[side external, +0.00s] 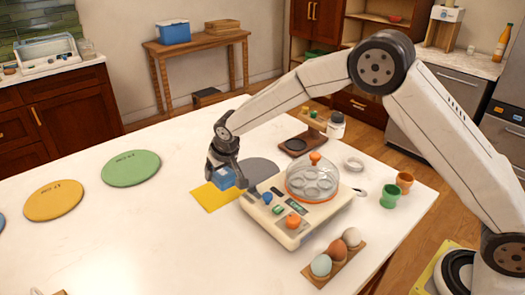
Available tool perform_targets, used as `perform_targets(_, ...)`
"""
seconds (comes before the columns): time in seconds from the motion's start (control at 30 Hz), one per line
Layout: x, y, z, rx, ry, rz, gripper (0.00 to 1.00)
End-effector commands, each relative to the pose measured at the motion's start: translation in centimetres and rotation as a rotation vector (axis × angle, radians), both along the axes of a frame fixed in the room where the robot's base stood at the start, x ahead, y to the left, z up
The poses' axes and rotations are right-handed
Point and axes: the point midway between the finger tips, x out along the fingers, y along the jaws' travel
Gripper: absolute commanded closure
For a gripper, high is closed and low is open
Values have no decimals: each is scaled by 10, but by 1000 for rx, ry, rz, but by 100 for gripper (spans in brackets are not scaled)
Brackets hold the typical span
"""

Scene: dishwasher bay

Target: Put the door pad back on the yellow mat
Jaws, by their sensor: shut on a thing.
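A small blue block (222,180), the likely door pad, is between the jaws of my gripper (227,177). My gripper points down and is shut on it. The yellow mat (211,201) lies flat on the white table, below and around the blue block in the picture. The gripper and block hide part of the mat's far side. I cannot tell whether the block touches the mat or is just above it.
A cream egg cooker (295,212) with a clear domed lid stands right of the mat. A grey mat (260,170) lies behind. An egg holder (334,258), green cup (389,196) and orange cup (404,182) are to the right. Free table lies left, towards green and yellow discs (54,200).

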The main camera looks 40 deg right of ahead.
Motion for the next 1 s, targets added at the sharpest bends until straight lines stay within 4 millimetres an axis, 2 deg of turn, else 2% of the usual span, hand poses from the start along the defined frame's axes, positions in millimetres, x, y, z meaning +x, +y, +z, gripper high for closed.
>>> perform_targets(0.17,9,2,-11,0,0,0,63)
perform_targets(0.57,14,3,-18,0,1,0,63)
perform_targets(0.83,16,3,-45,-1,1,0,63)
perform_targets(1.0,17,3,-50,0,-2,0,63)
